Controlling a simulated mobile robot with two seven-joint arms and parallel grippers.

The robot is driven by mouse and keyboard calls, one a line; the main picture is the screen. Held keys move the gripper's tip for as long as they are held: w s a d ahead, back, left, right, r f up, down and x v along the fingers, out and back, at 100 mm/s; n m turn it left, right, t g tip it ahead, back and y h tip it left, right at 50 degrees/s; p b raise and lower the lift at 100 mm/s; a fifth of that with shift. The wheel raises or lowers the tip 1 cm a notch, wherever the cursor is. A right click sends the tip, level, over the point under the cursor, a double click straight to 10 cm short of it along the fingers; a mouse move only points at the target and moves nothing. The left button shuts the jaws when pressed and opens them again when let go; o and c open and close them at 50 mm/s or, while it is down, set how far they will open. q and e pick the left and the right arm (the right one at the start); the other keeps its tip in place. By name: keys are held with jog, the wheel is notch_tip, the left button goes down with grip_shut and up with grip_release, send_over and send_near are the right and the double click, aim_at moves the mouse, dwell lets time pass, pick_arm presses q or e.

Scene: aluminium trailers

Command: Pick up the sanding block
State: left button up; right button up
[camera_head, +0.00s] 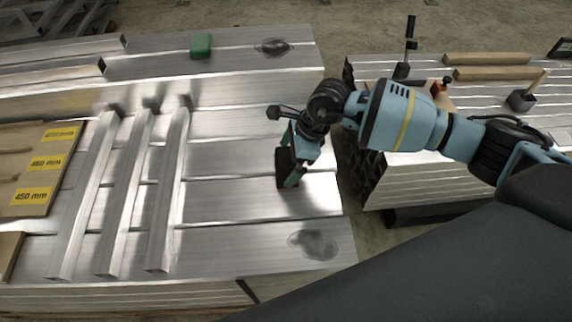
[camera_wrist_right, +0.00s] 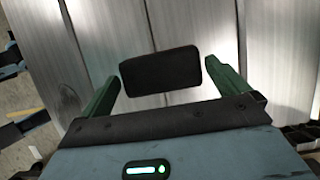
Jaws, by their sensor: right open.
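A black, rounded rectangular block, apparently the sanding block (camera_wrist_right: 160,72), shows in the right wrist view between the two green fingers of my right gripper (camera_wrist_right: 162,82). Gaps show between it and the fingers, wider on the right. In the head view my right gripper (camera_head: 288,178) is low over the right part of the aluminium trailer bed (camera_head: 235,203), pointing down and open. There the dark block is hard to tell from the gripper. My left gripper is not in view.
A green block (camera_head: 201,45) lies at the bed's far side. Several aluminium bars (camera_head: 125,190) lie left of my gripper, with yellow-labelled boards (camera_head: 38,165) beyond. A second metal stack (camera_head: 420,170) carries wooden bars (camera_head: 488,59) and a brush-like tool (camera_head: 522,99).

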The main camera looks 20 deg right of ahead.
jog(key=shift+x, duration=1.1)
jog(key=c, duration=0.8)
jog(key=shift+r, duration=0.1)
jog(key=shift+r, duration=0.45)
jog(key=r, duration=0.1)
jog(key=s+r, duration=0.1)
jog(key=shift+a+r, duration=0.15)
jog(key=shift+r, duration=0.15)
jog(key=s+a, duration=0.2)
jog(key=s, duration=0.2)
jog(key=s+a+r, duration=0.1)
jog(key=s+a, duration=0.1)
jog(key=s, duration=0.3)
jog(key=s+a, duration=0.2)
jog(key=s, duration=0.2)
jog(key=shift+s+r+p, duration=0.2)
jog(key=shift+s+p, duration=0.15)
jog(key=shift+s, duration=0.05)
